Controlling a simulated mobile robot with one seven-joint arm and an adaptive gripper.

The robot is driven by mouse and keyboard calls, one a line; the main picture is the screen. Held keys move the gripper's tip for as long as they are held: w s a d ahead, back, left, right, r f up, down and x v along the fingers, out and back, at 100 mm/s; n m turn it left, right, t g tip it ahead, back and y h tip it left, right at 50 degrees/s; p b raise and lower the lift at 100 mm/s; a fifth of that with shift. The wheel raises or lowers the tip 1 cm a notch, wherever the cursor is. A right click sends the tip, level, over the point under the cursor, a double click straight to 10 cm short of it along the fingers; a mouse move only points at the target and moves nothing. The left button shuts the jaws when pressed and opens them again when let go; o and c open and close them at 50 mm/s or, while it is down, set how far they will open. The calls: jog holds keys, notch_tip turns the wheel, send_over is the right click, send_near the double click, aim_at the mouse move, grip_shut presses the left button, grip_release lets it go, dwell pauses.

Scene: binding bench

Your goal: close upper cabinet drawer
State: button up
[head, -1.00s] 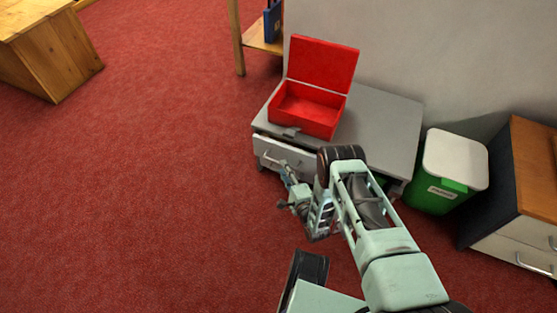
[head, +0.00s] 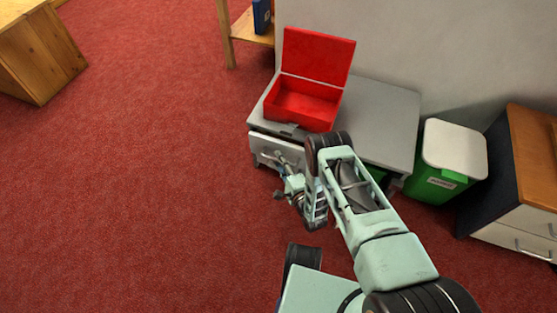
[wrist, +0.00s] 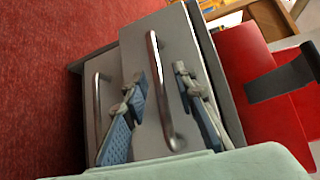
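The low grey cabinet (head: 385,120) stands against the wall. Its upper drawer (head: 270,147) has a pale front that sticks out a little from under the top. In the wrist view, tilted on its side, the upper drawer front (wrist: 140,50) has a curved metal bar handle (wrist: 164,95). My gripper (wrist: 163,85) is open, its two fingers on either side of this handle; I cannot tell whether they touch it. In the head view my gripper (head: 284,172) is in front of the drawer, partly hidden by my arm. The lower drawer handle (wrist: 96,110) is left of my fingers.
An open red box (head: 305,102) sits on the cabinet top. A green bin with a white lid (head: 452,150) and a wooden-topped drawer unit (head: 530,160) stand to the right. A wooden shelf (head: 240,30) stands behind. Red carpet to the left is clear.

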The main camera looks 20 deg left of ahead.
aim_at(285, 153)
jog(key=shift+c, duration=0.4)
grip_shut()
jog(key=shift+w+d+r, duration=0.15)
jog(key=shift+w, duration=2.2)
jog(key=shift+o, duration=0.4)
grip_release()
jog(key=shift+s, duration=0.1)
